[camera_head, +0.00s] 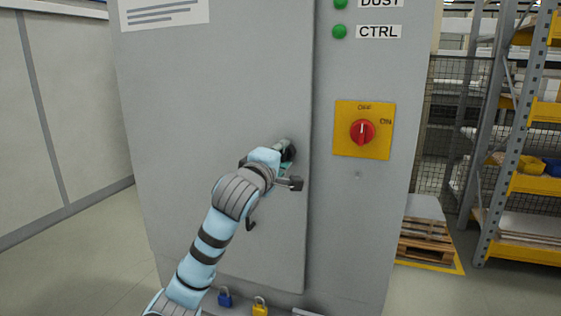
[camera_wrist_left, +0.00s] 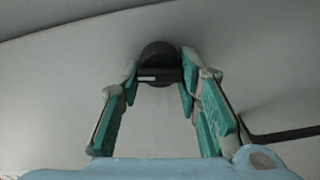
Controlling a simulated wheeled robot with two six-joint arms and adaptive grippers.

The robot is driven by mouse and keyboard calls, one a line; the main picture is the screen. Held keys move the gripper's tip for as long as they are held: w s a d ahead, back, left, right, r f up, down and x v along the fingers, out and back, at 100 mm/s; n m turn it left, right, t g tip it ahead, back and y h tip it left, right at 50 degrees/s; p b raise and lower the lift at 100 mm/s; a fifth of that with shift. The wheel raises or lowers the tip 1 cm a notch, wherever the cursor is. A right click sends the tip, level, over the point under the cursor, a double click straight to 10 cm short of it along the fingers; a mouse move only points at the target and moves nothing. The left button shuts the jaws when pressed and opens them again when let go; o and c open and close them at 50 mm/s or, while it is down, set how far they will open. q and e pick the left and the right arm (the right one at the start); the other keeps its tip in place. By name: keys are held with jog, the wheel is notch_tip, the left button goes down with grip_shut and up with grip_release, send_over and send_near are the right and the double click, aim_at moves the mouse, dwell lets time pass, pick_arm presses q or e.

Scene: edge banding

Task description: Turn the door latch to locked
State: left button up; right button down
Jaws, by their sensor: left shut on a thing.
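The door latch is a round dark knob (camera_wrist_left: 160,53) with a bar across it and a short white mark on the bar. In the left wrist view the bar lies about level, with the mark toward the left. In the head view the latch (camera_head: 288,149) is mostly hidden by my left gripper (camera_head: 284,158), near the right edge of the grey cabinet door (camera_head: 210,90). My left gripper (camera_wrist_left: 159,76) is shut on the latch, one teal-padded finger on each side of the bar. My right gripper is not in view.
A red rotary switch (camera_head: 362,131) on a yellow plate is right of the door, its white mark upward toward OFF. A blue padlock (camera_head: 224,297) and a yellow padlock (camera_head: 260,307) show below the door. Shelving (camera_head: 510,130) and a pallet (camera_head: 426,240) stand at the right.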

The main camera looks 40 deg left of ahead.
pick_arm(q)
jog(key=shift+n+b, duration=0.45)
jog(key=shift+n, duration=0.35)
jog(key=o, duration=0.9)
jog(key=shift+c, duration=0.2)
jog(key=o, duration=0.3)
jog(key=shift+w, duration=0.15)
jog(key=v, duration=1.2)
jog(key=shift+f, duration=0.1)
